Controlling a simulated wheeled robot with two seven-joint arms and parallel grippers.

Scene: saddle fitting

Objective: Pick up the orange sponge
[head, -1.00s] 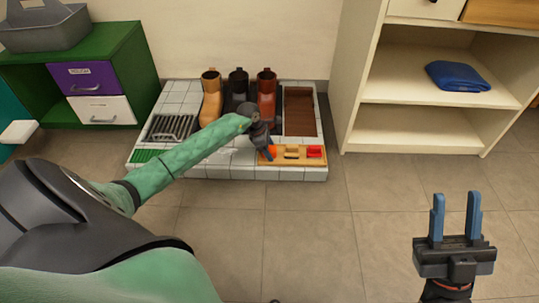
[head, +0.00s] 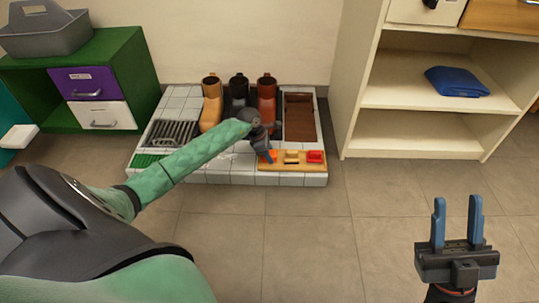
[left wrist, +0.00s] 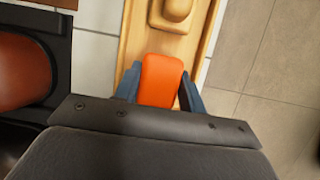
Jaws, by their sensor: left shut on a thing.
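The orange sponge (left wrist: 161,80) sits between the two blue fingers of my left gripper (left wrist: 158,88) in the left wrist view, with a finger against each side. My left gripper (head: 268,158) is shut on it at the left end of a wooden tray (head: 282,166). In the head view only a bit of orange shows at the fingertips. I cannot tell whether the sponge is clear of the tray. My right gripper (head: 457,222) is open and empty over the floor at the lower right, its blue fingers pointing up in the picture.
The tray also holds a tan block (head: 292,157) and a red one (head: 315,157). It lies on a white tiled platform (head: 230,177) with boots (head: 211,105), a grate (head: 170,132) and a brown tray (head: 299,115). A shelf (head: 410,130) stands right. The floor in front is clear.

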